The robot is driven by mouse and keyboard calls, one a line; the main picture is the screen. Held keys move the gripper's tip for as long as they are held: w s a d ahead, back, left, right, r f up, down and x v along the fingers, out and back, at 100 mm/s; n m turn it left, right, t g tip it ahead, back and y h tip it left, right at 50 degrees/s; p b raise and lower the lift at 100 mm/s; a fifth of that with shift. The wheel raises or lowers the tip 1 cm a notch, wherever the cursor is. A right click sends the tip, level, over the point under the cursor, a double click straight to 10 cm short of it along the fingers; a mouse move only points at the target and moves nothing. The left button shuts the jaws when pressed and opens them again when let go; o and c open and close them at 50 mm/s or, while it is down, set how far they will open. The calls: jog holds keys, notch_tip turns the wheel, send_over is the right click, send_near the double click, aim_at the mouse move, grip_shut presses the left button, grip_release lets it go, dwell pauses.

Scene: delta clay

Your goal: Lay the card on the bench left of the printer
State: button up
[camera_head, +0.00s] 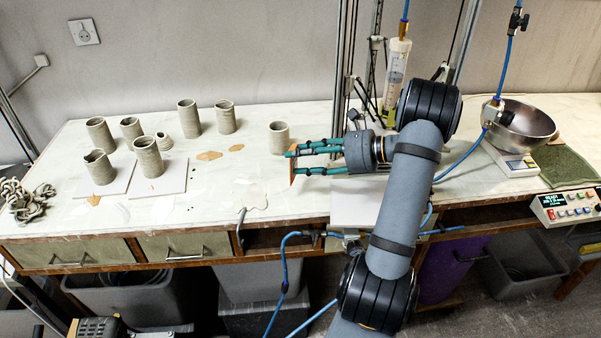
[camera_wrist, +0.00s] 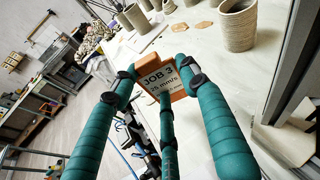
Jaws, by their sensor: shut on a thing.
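The card (camera_wrist: 158,80), printed "JOB 3" and "35 mm/s", sits in an orange-brown holder between my green fingers in the wrist view. In the head view only an orange edge of it shows (camera_head: 293,173), at the fingertips. My gripper (camera_head: 297,162) is shut on it, and it appears held upright over the bench (camera_head: 220,178). I cannot tell whether it touches the bench top. The printer (camera_head: 340,90) shows as tall metal posts and a clay syringe. My gripper reaches left past its left post, and my arm hides part of its base.
A clay cup (camera_head: 279,138) stands just behind my fingertips. Several clay cylinders (camera_head: 187,118) stand further left, some on white boards. A flat pale patch (camera_head: 248,195) lies near the front edge. A metal bowl (camera_head: 528,125) on a scale is at right. Bare bench lies left of my gripper.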

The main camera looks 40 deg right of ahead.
jog(key=shift+f, duration=2.05)
jog(key=shift+f, duration=0.1)
jog(key=o, duration=1.2)
jog(key=shift+o, duration=0.2)
jog(key=shift+r, duration=0.25)
jog(key=b+v, duration=0.1)
jog(key=v, duration=1.1)
jog(key=shift+b, duration=0.35)
jog(key=shift+a+f, duration=0.15)
